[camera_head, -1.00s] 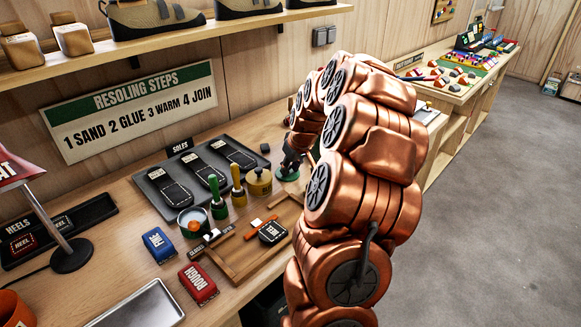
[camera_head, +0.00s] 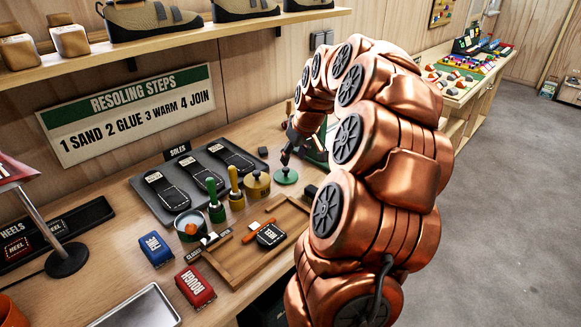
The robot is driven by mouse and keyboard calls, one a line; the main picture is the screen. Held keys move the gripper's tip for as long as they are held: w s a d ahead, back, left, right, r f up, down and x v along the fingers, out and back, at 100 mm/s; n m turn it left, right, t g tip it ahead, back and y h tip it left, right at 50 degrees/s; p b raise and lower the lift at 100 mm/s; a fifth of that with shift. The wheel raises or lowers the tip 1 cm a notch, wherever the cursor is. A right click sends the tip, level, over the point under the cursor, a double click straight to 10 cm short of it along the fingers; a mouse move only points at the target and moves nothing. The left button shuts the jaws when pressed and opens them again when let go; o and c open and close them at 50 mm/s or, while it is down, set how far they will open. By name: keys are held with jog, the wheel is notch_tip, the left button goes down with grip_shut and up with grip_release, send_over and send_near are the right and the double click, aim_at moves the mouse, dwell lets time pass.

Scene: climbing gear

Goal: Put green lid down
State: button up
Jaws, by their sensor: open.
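The green lid (camera_head: 286,176) is a flat round disc with a small knob. It lies on the wooden workbench, right of the yellow tin (camera_head: 257,184). My gripper (camera_head: 287,158) is dark and small in the view, just above the lid's knob, with its jaws open. Whether a fingertip still touches the knob is too small to tell. My copper arm covers the bench to the right of the lid.
A wooden tray (camera_head: 238,277) with a heel piece (camera_head: 270,236) is in front.

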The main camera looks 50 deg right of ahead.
jog(key=shift+b+v, duration=0.3)
jog(key=shift+v, duration=2.15)
jog(key=s+a+f+n+g+y, duration=0.1)
jog(key=s+a, duration=0.2)
jog(key=a, duration=1)
jog(key=s+a+f+n+g+y, duration=0.1)
jog(key=s+a+g, duration=0.15)
jog(key=a, duration=1.05)
jog(key=s+a+f+g, duration=0.1)
jog(key=s+a+f, duration=0.2)
jog(key=s, duration=0.6)
jog(key=s+a+f+g+h, duration=0.1)
jog(key=s+a+f, duration=0.2)
jog(key=s+a, duration=0.4)
jog(key=s, duration=0.2)
jog(key=shift+s+a+f+g, duration=0.2)
jog(key=shift+s+a+g, duration=0.1)
jog(key=shift+s+g, duration=0.1)
